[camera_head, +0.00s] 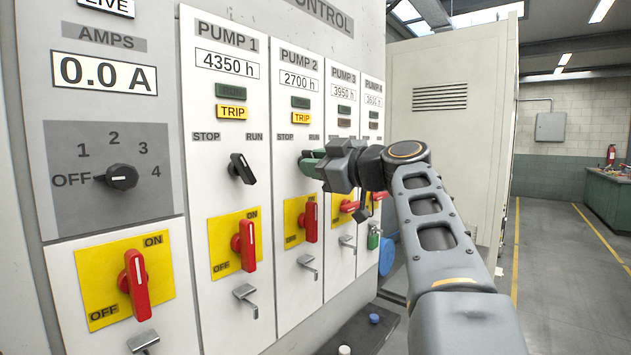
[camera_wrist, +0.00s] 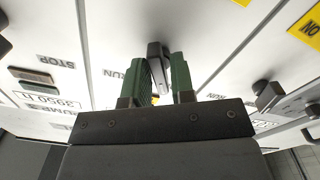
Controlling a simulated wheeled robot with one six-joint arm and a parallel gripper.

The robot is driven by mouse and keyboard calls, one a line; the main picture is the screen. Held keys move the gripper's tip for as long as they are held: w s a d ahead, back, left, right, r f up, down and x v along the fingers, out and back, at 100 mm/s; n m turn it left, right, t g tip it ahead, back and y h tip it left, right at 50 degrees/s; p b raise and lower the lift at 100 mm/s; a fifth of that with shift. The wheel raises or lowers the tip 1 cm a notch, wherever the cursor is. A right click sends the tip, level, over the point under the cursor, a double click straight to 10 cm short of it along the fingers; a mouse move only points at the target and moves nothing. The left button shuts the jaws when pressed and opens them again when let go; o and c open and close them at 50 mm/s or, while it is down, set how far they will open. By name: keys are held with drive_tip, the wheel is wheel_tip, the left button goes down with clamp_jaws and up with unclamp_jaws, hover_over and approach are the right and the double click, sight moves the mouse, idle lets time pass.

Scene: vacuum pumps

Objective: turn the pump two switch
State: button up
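The pump two switch (camera_wrist: 155,52) is a dark rotary handle. In the wrist view, which is upside down, it stands between the two green fingers of my gripper (camera_wrist: 162,82). The fingers are apart, with the handle in the gap; I cannot tell whether either touches it. In the head view my gripper (camera_head: 312,162) is at the pump 2 panel (camera_head: 287,210), below its STOP and RUN labels, and hides the switch. The pump 2 TRIP lamp (camera_head: 301,118) is lit yellow.
The pump 1 switch (camera_head: 241,168) is to the left. A red pump 2 handle (camera_head: 310,222) on a yellow plate sits below my gripper, with a metal latch (camera_head: 307,264) under it. Pump 3 and 4 panels lie to the right, partly behind my arm. The floor on the right is clear.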

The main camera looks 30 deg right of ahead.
drive_tip(key=shift+o, duration=1.4)
drive_tip(key=shift+r, duration=0.1)
drive_tip(key=shift+s+d, duration=0.1)
drive_tip(key=shift+s, duration=0.1)
drive_tip(key=shift+b+v, duration=0.6)
drive_tip(key=shift+v, duration=0.2)
drive_tip(key=shift+s, duration=0.1)
drive_tip(key=shift+b+v, duration=1.1)
drive_tip(key=shift+v, duration=1.85)
